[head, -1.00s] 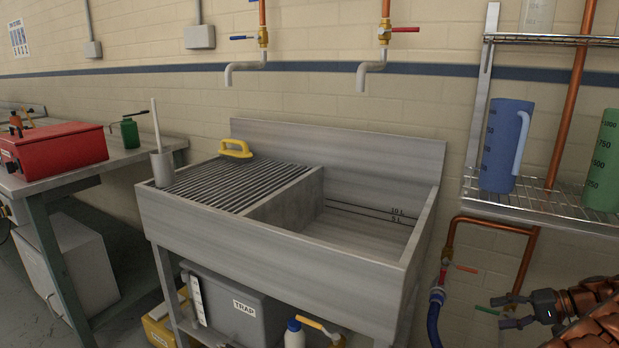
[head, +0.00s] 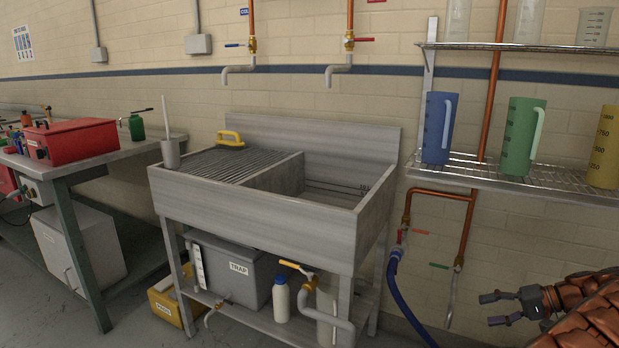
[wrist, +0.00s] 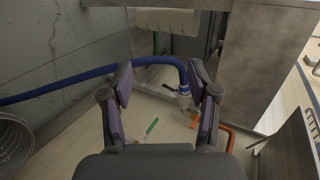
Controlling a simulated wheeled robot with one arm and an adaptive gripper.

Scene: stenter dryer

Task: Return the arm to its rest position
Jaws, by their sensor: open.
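My gripper (head: 490,309) is at the lower right of the head view, at the end of my copper-coloured arm. Its two dark fingers are apart with nothing between them. It is in front of the wall, right of the sink (head: 250,200) and below the wire shelf (head: 520,185). In the wrist view my gripper (wrist: 160,80) also shows open and empty. Behind its fingers there are a blue hose (wrist: 60,91), a green handle (wrist: 152,126) and the tiled wall. Most of my arm is outside the head view.
Copper pipes with a red-handled valve (head: 411,231) and a green-handled valve (head: 440,266) run down the wall left of my gripper. A blue hose (head: 402,295) hangs there. Blue, green and yellow jugs (head: 522,137) stand on the shelf above. A workbench (head: 110,160) is at the left.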

